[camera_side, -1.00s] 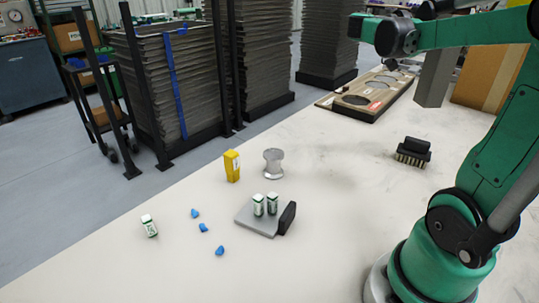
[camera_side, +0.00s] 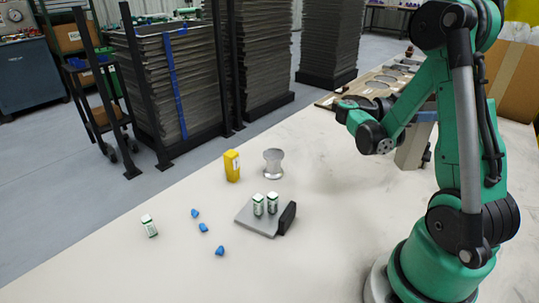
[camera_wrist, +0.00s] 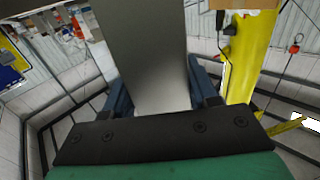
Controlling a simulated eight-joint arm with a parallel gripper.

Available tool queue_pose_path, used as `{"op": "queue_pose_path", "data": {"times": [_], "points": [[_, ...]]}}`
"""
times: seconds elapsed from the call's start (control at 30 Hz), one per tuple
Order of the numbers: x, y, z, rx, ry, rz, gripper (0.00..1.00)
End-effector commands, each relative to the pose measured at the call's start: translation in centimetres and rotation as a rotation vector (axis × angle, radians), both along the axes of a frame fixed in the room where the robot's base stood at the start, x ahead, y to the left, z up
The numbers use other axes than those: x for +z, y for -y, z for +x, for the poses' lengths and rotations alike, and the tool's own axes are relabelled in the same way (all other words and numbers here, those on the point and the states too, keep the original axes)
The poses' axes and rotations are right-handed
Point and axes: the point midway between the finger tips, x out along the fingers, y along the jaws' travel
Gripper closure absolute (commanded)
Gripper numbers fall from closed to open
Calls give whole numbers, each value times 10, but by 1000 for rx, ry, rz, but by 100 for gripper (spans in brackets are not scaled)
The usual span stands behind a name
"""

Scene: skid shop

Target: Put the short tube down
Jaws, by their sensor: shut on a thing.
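The short tube is a plain grey, square-sided piece. It shows in the side view (camera_side: 411,150), upright and low over the table's right part, partly behind my arm. I cannot tell whether its lower end touches the table. In the wrist view, the tube (camera_wrist: 150,55) fills the space between my gripper's two blue fingers. My gripper (camera_wrist: 158,88) is shut on it. In the side view my arm hides most of the gripper.
A dark brush (camera_side: 428,153) is mostly hidden beside the tube. A grey plate with two small vials (camera_side: 265,206), a silver spool-shaped piece (camera_side: 273,163), a yellow box (camera_side: 232,166) and blue bits (camera_side: 204,227) stand further left.

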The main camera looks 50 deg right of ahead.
Motion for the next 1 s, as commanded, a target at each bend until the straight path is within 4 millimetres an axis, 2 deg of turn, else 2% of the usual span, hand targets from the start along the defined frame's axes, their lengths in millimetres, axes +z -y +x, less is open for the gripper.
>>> {"op": "queue_pose_path", "data": {"times": [0.3, 0.57, 0.6, 0.7, 1.0], "points": [[-33, 0, 0, 0, -1, -1, 100], [-37, 0, 0, 0, -1, -1, 100], [-37, 0, 0, 0, 0, 0, 45], [-37, 0, 0, 0, 0, 0, 16], [-36, -1, 0, 1, 0, 0, 16]]}}
